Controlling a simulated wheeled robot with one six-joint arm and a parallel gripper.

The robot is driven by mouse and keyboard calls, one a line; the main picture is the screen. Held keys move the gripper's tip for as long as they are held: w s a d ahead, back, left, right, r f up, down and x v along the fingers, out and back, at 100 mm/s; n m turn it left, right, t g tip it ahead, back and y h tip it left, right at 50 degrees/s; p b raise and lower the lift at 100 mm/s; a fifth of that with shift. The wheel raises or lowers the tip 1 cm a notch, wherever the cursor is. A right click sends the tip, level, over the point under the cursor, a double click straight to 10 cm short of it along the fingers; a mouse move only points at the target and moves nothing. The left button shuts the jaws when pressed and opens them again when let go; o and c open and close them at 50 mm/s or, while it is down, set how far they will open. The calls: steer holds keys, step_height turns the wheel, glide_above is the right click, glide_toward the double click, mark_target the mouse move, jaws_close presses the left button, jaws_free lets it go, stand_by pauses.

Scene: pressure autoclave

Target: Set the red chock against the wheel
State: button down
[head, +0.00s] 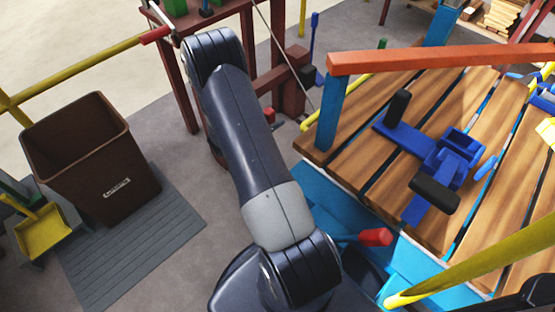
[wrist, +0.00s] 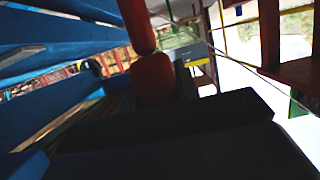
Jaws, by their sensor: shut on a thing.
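In the wrist view my gripper (wrist: 195,112) is a dark shape across the lower part, shut on a red piece. I take this piece for the red chock (wrist: 153,80); it stands up just beyond the dark jaw edge. A second red rounded part lies above it, and I cannot tell whether the two are joined. In the head view my own arm hides the gripper and what it holds. I cannot make out the wheel clearly in either view, nor whether the chock touches anything.
A slatted wooden platform (head: 345,122) with an orange rail (head: 440,57) and blue fittings fills the right. A brown bin (head: 85,160) stands left on a grey mat (head: 140,250). A red-tipped lever (head: 375,237) juts beside my arm. Blue beams (wrist: 60,55) crowd the wrist view's left.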

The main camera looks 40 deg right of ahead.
step_height(320, 180, down, 13)
steer(key=b, duration=0.4)
steer(key=c, duration=1)
jaws_free()
steer(key=shift+f, duration=0.15)
steer(key=shift+c, duration=0.2)
steer(key=p+v, duration=0.3)
steer(key=v, duration=0.9)
steer(key=shift+r, duration=0.2)
steer(key=shift+d, duration=0.1)
